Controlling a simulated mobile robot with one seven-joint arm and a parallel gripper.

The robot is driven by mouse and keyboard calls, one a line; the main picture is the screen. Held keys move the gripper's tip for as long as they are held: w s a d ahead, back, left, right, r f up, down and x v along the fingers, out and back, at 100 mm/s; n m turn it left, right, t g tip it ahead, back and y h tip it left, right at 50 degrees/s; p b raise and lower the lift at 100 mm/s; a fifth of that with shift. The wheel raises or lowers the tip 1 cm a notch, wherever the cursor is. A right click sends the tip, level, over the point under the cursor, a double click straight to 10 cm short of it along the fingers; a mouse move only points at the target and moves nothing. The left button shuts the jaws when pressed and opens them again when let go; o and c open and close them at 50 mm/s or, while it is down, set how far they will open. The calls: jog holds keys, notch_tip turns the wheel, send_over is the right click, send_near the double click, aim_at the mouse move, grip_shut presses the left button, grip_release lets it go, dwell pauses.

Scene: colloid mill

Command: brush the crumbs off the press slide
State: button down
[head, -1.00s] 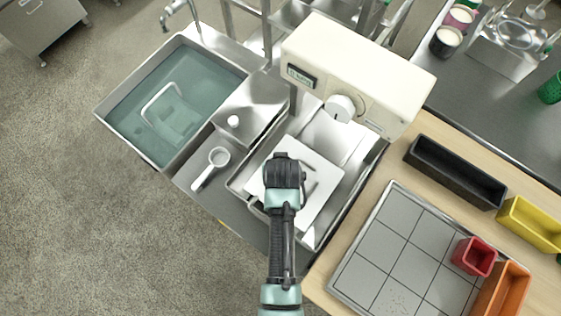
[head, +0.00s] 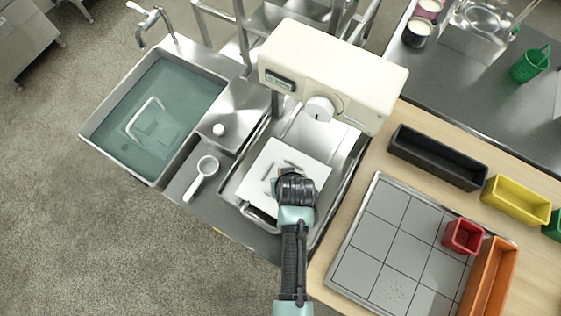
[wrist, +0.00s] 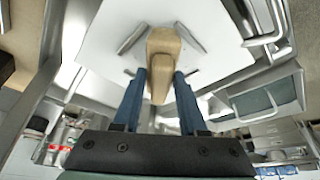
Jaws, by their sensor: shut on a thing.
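My gripper (head: 288,183) is over the lower right part of a white square plate (head: 258,180) beneath the cream press head (head: 335,72). In the wrist view my gripper (wrist: 160,76) is shut on a tan, wooden-looking block, perhaps the brush (wrist: 164,48). Its far end is over the white plate (wrist: 220,40); I cannot tell whether it touches. Grey bars (head: 268,171) show on the plate near my gripper. I cannot make out crumbs on the plate. Which part is the press slide is not clear.
A water-filled sink (head: 150,118) lies left, with a white-handled scoop (head: 203,176) beside it. A metal tray (head: 333,200) surrounds the plate. At right are a tiled tray (head: 385,235), a black bin (head: 437,157), a yellow bin (head: 517,199), a red box (head: 463,236) and an orange bin (head: 490,280).

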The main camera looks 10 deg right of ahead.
jog(key=shift+s+d, duration=0.9)
jog(key=shift+d, duration=0.25)
jog(key=shift+w+d+f, duration=0.15)
jog(key=shift+w+d, duration=0.15)
jog(key=shift+w, duration=0.1)
send_over(273, 170)
jog(key=s, duration=0.2)
jog(key=shift+d, duration=0.25)
jog(key=shift+w+a+r+b, duration=0.2)
jog(key=shift+w+a+b, duration=0.15)
jog(key=shift+a, duration=0.1)
jog(key=shift+w+a+r, duration=0.1)
jog(key=shift+w, duration=0.1)
jog(key=shift+w+d+r, duration=0.1)
jog(key=shift+w+d, duration=0.2)
jog(key=shift+w, duration=0.15)
jog(key=shift+s+d+p, duration=0.8)
jog(key=shift+s+d, duration=0.05)
jog(key=shift+d, duration=0.3)
jog(key=shift+s+d+f+p, duration=0.25)
jog(key=shift+s+d, duration=0.6)
jog(key=shift+d, duration=0.25)
jog(key=shift+s+d+f+p, duration=0.1)
jog(key=shift+s+d+p, duration=0.1)
jog(key=shift+s+d, duration=0.75)
jog(key=shift+w+d, duration=0.1)
